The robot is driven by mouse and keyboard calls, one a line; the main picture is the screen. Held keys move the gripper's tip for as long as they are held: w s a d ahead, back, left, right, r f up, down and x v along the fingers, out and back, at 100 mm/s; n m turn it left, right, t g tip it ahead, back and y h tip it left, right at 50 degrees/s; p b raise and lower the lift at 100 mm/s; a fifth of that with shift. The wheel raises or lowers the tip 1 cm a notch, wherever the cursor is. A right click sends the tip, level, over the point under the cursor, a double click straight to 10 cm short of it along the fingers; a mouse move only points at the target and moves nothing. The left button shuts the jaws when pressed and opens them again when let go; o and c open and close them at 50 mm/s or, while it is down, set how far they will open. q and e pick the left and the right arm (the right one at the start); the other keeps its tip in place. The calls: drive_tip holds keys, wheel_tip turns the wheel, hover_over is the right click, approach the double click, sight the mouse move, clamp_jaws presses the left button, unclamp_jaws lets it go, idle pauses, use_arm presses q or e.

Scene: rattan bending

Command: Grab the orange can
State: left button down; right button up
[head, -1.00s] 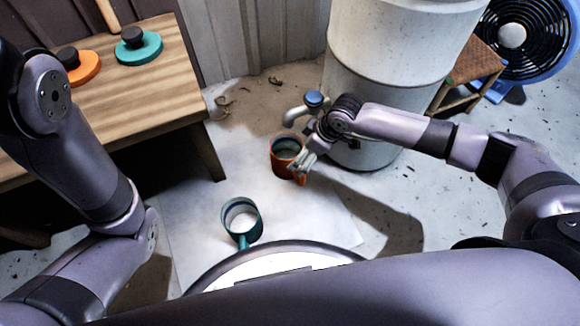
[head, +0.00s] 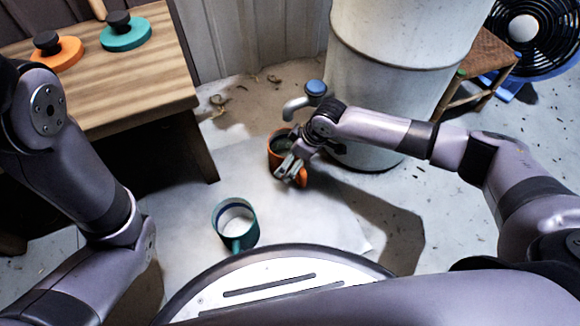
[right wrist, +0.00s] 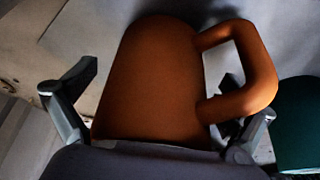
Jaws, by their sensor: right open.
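The orange can (head: 276,143) stands upright on the pale floor sheet in front of a white barrel. It is open-topped, with a loop handle. My right gripper (head: 287,170) is open at the can's near right side and hides part of it. In the right wrist view the orange can (right wrist: 155,75) fills the middle, between the spread fingers of my right gripper (right wrist: 160,95). Its handle (right wrist: 262,75) points right, and the right finger is beside the handle's lower part. Whether the fingers touch the can is unclear. My left gripper is out of frame.
A teal can (head: 238,235) with pale contents stands nearer me. The white barrel (head: 390,75) with a blue-capped tap (head: 300,104) rises behind the orange can. A wooden table (head: 120,85) is at left; a stool (head: 480,65) and blue fan (head: 530,40) are at right.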

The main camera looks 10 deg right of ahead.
drive_tip(key=shift+r, duration=0.1)
drive_tip(key=shift+d, duration=0.1)
drive_tip(key=c, duration=1.9)
